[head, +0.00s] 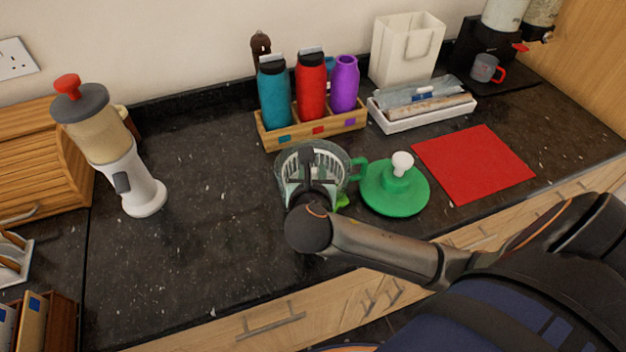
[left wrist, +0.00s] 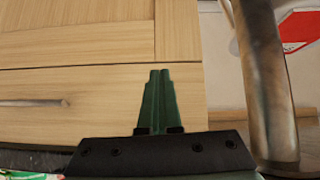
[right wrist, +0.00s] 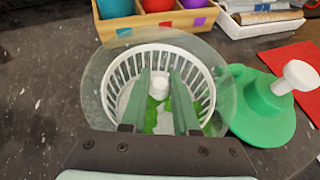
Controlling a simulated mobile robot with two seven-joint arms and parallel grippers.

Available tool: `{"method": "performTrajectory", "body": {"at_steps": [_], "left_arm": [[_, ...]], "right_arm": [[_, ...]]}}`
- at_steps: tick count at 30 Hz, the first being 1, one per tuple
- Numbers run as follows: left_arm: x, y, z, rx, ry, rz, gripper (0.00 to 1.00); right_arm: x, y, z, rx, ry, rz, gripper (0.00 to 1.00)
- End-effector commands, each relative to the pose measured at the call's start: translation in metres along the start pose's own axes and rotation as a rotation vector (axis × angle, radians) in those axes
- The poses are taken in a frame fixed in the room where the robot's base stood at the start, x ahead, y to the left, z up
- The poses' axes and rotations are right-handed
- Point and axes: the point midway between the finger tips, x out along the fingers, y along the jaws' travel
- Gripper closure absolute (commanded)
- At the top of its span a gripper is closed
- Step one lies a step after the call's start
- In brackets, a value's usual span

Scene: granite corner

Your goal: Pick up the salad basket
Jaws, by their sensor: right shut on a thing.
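The salad basket (right wrist: 117,78) is a white slatted basket with a central post and green leaves (right wrist: 150,122) inside. It sits within a clear bowl (right wrist: 97,72), which also shows in the head view (head: 279,172). My right gripper (right wrist: 161,75) reaches down into the basket, its fingers on either side of the white central post, shut on it. In the head view my right gripper (head: 307,182) hides part of the basket. My left gripper (left wrist: 158,75) has its fingers together, empty, in front of wooden cabinet fronts.
The green lid (head: 395,187) with a white knob lies right of the bowl, near the red mat (head: 473,162). A wooden bottle rack (head: 312,130) and a white tray (head: 422,110) stand behind. A white dispenser (head: 135,185) stands left, with clear counter between.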

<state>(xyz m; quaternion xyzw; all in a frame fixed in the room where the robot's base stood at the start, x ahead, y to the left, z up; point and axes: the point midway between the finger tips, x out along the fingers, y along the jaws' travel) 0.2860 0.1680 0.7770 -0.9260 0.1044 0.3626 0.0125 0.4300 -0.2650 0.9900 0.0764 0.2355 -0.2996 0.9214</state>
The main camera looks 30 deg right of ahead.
Motion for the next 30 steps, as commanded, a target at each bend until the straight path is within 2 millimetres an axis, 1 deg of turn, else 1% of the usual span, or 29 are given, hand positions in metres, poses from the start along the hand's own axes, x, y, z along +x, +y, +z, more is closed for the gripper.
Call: {"method": "performTrajectory", "body": {"at_steps": [16, 20, 23, 26, 30], "left_arm": [[0.000, 0.000, 0.000, 0.000, 0.000, 0.000, 1.00], [0.000, 0.000, 0.000, -0.001, 0.000, 0.000, 1.00], [0.000, 0.000, 0.000, -0.001, 0.000, 0.000, 1.00], [0.000, 0.000, 0.001, -0.001, 0.000, 0.000, 1.00], [0.000, 0.000, 0.000, -0.001, 0.000, 0.000, 1.00]], "right_arm": [[0.000, 0.000, 0.001, 0.001, -0.002, 0.001, 1.00], [-0.002, 0.000, 0.004, 0.003, -0.003, 0.001, 1.00], [-0.005, 0.001, 0.010, 0.003, -0.004, 0.001, 1.00], [-0.011, 0.001, 0.021, 0.005, -0.005, 0.003, 1.00], [-0.022, 0.001, 0.043, 0.007, -0.006, 0.004, 1.00]]}}
